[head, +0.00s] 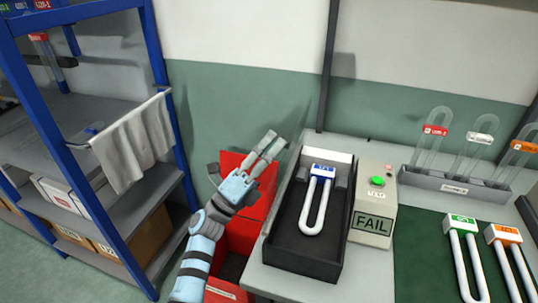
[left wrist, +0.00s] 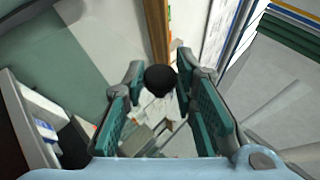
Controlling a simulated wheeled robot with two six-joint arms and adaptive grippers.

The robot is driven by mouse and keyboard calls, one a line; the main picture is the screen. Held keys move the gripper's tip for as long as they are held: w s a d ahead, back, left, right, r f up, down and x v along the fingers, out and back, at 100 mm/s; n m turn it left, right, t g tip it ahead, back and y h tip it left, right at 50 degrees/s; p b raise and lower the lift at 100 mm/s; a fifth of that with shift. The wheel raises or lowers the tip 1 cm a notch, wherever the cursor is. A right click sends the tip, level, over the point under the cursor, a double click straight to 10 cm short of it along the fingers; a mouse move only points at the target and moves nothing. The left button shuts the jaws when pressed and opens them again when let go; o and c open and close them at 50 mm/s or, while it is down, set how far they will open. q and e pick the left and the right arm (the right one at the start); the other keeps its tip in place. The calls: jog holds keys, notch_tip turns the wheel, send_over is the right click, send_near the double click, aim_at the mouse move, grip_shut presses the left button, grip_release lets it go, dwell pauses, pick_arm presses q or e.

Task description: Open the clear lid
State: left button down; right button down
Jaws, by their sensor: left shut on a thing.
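The black open-topped box (head: 302,254) stands on the bench and holds a white U-shaped tube (head: 312,218) with a blue label. I cannot make out the clear lid's panel in either view. My left gripper (head: 273,141) is up and to the left of the box, in front of the wall and the red bin. In the left wrist view a round black knob (left wrist: 160,78) sits between the fingertips of the left gripper (left wrist: 158,86), which is shut on it. Whether the knob belongs to the lid cannot be seen. My right gripper is not in view.
A beige tester (head: 374,205) with a green button reads FAIL, right of the box. A red bin (head: 238,235) stands left of the bench. A blue shelf (head: 100,225) with a hanging cloth is at the left. A tube rack (head: 455,187) and a green mat (head: 415,260) are at the right.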

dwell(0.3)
pick_arm(q)
jog(key=c, duration=1.3)
grip_release()
jog(key=shift+c, duration=0.2)
jog(key=v, duration=1.2)
jog(key=shift+d+f, duration=0.1)
